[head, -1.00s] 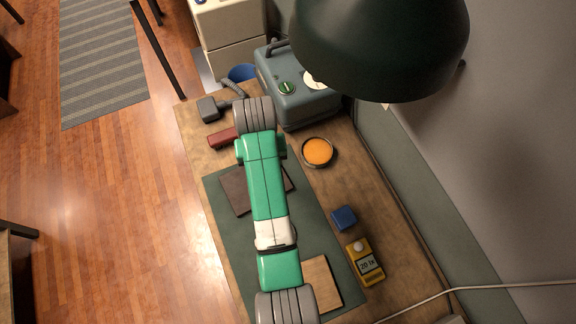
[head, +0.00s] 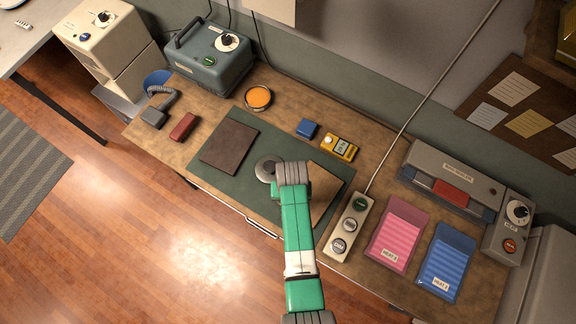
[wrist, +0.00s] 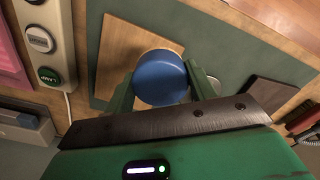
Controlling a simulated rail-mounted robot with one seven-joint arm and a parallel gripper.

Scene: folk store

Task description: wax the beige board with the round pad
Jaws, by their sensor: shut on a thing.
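My gripper (wrist: 160,84) shows in the wrist view, its two green fingers shut on a blue round pad (wrist: 160,76). The pad overlaps the lower right part of the beige board (wrist: 138,44) in that view; I cannot tell whether it touches the board. The pad's underside is hidden. In the head view the beige board (head: 322,196) lies on the dark green mat (head: 232,177), partly covered by my arm, which also hides the pad and fingers. An open round tin of orange wax (head: 258,97) stands behind the mat.
A grey disc (head: 268,168) lies between the beige board and a dark brown board (head: 229,147). A blue block (head: 307,128) and a yellow meter (head: 339,147) stand behind the mat.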

